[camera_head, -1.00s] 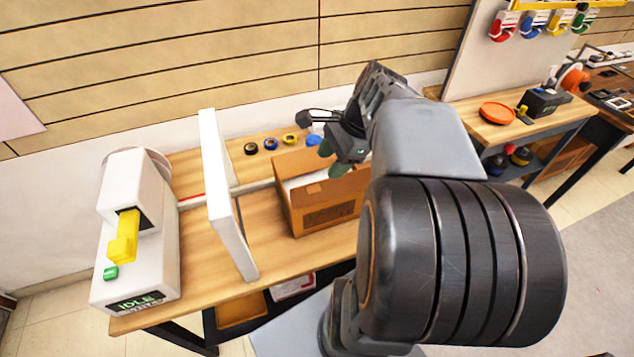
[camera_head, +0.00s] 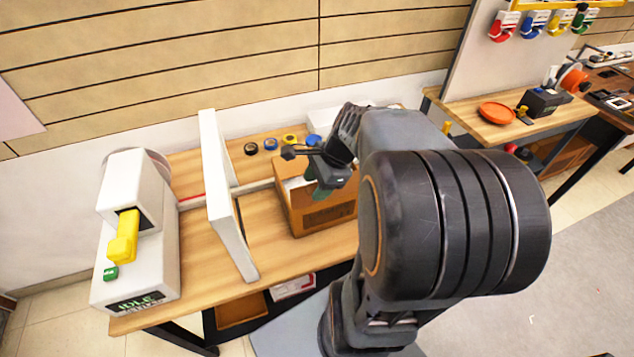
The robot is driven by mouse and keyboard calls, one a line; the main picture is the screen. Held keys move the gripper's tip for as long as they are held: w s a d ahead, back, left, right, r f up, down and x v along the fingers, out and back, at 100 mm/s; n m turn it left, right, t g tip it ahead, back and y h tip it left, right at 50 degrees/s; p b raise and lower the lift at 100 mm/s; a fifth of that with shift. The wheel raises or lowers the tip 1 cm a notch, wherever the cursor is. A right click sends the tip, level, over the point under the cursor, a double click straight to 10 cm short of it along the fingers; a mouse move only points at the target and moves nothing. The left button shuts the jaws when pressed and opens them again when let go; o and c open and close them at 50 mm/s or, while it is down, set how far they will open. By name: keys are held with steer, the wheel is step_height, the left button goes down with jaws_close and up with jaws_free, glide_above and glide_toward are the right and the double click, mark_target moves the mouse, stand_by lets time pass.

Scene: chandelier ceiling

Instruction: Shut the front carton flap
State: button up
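The brown cardboard carton (camera_head: 299,217) stands on the wooden bench, in the middle of the picture. Its top is at least partly open on the left, where a pale inside shows. My gripper (camera_head: 318,186) points down over the front part of the carton, with its green fingertips near the upper front edge. The gripper hides most of the front flap and part of the opening, so I cannot tell the flap's angle or whether the fingers touch it. The finger gap is too small and covered to read. My arm hides the carton's right side.
A white upright panel (camera_head: 226,190) stands left of the carton. Beyond it is a white machine (camera_head: 130,215) with a yellow part. Several tape rolls, including a blue one (camera_head: 270,144), lie behind the carton. Bare bench (camera_head: 262,236) shows between panel and carton.

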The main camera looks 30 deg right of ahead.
jaws_close()
